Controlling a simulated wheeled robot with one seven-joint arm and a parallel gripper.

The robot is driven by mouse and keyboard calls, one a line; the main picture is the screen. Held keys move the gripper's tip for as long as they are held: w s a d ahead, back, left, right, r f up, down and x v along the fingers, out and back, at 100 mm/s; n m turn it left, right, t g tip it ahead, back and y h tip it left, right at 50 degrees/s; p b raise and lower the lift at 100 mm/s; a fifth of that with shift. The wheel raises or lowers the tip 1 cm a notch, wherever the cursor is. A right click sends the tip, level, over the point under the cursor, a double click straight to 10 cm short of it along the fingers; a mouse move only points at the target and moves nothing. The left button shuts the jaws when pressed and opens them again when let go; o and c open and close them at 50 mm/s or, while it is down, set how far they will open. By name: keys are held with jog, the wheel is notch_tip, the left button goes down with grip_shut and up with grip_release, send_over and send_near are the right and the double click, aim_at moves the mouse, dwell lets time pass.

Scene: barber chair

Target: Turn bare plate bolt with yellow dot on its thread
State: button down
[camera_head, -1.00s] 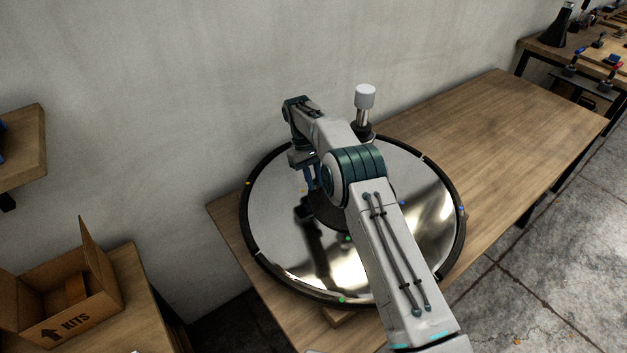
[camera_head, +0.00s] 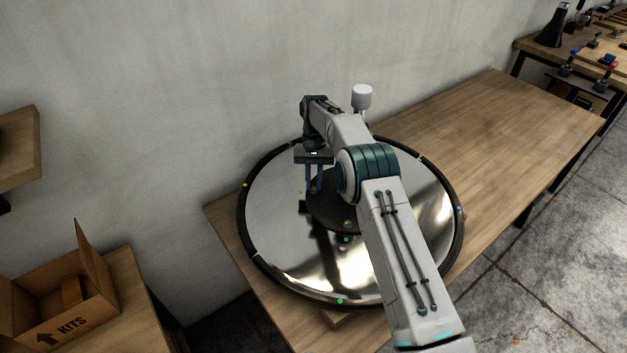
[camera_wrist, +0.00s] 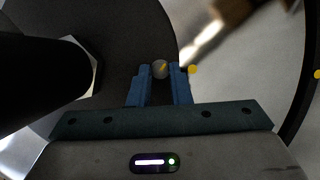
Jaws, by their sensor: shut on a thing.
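The bolt (camera_wrist: 160,69) with a yellow mark sits between my blue fingertips in the wrist view. Its head is small, round and grey. My gripper (camera_wrist: 159,88) is shut on it, with one finger on each side. In the head view my gripper (camera_head: 314,188) points down at the left edge of the dark central disc (camera_head: 330,212) of the round plate (camera_head: 275,245). The bolt there is hidden by my fingers. A yellow dot (camera_wrist: 193,70) lies on the plate just right of the fingertips in the wrist view.
A post with a pale cap (camera_head: 362,97) stands at the plate's back. A blurred brown and metal part (camera_wrist: 220,25) and a black cylinder (camera_wrist: 35,75) flank my fingers. The wooden table (camera_head: 490,130) is clear to the right. A cardboard box (camera_head: 70,295) stands lower left.

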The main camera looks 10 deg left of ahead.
dwell(0.4)
jog(key=c, duration=1.3)
grip_release()
jog(key=shift+c, duration=0.2)
